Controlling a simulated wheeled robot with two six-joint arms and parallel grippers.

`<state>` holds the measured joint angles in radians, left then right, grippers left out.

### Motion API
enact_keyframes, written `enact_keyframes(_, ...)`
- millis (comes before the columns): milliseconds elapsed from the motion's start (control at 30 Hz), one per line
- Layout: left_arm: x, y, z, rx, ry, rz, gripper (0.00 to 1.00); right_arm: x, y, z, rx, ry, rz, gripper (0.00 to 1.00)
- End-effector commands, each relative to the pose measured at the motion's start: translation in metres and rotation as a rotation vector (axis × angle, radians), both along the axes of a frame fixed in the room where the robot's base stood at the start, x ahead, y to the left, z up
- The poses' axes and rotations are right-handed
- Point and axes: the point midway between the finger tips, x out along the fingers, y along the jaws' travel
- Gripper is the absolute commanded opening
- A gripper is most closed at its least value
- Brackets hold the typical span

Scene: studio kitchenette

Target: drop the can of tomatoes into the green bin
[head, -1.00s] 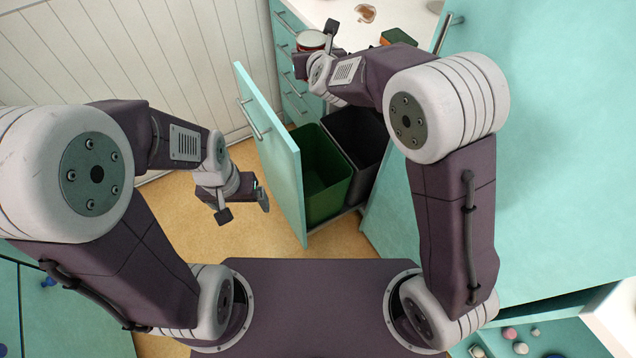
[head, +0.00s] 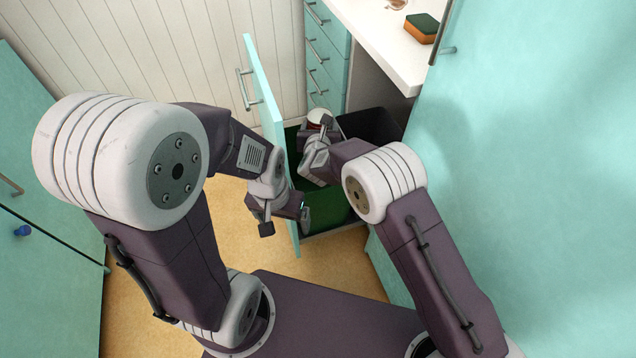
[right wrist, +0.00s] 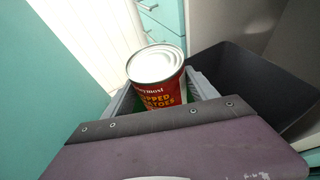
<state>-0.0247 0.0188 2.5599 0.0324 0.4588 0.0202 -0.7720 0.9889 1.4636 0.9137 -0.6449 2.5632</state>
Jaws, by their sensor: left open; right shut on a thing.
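The can of tomatoes (right wrist: 158,85) is red with a silver lid and shows label text in the right wrist view. In the head view its top (head: 319,116) shows just beyond my right gripper (head: 315,132). The right gripper is shut on the can and holds it over the green bin (head: 326,208), which sits in the pulled-out cabinet drawer. The can looks roughly upright; its lower part is hidden. My left gripper (head: 285,228) is open and empty, in front of the drawer's teal front panel.
A dark bin (head: 372,126) stands right beside the green one. The teal drawer front (head: 268,100) rises left of the bins. A sponge (head: 422,28) lies on the white counter (head: 375,40) above. A tall teal door or panel (head: 530,150) fills the right side.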

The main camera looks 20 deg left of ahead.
Motion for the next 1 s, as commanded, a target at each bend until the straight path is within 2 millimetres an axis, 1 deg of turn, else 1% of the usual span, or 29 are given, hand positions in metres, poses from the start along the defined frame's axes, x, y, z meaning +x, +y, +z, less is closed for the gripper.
enact_keyframes(33, 0.000, 0.000, -0.006, 0.000, 0.000, 0.000, 0.89, 0.000, 0.000, -0.007, 0.000, -0.002, -0.001, 0.00)
enact_keyframes(100, 0.000, 0.000, -0.011, 0.000, 0.000, 0.000, 0.89, 0.000, 0.000, -0.017, 0.000, -0.001, -0.001, 0.00)
enact_keyframes(333, 0.000, 0.000, -0.027, 0.000, 0.000, 0.000, 0.89, 0.001, 0.000, -0.047, 0.001, -0.003, -0.001, 0.00)
enact_keyframes(433, 0.000, 0.000, -0.029, 0.000, 0.000, 0.000, 0.89, 0.001, 0.000, -0.051, 0.002, -0.004, -0.002, 0.00)
enact_keyframes(633, 0.000, 0.000, -0.028, 0.000, 0.000, 0.000, 0.89, 0.001, 0.000, -0.050, 0.002, -0.003, -0.002, 0.00)
enact_keyframes(667, 0.000, 0.000, -0.028, 0.000, 0.000, 0.000, 0.89, 0.001, 0.000, -0.050, 0.002, -0.002, -0.001, 0.73)
enact_keyframes(700, 0.000, 0.000, -0.028, 0.000, 0.000, 0.000, 0.89, 0.001, 0.000, -0.050, 0.002, -0.002, -0.001, 0.84)
enact_keyframes(733, 0.000, 0.000, -0.028, 0.000, 0.000, 0.000, 0.89, 0.001, 0.000, -0.050, 0.002, -0.002, -0.001, 0.92)
enact_keyframes(1000, 0.000, 0.000, -0.028, 0.000, 0.000, 0.000, 0.89, 0.000, -0.001, -0.053, -0.001, 0.003, -0.001, 0.92)
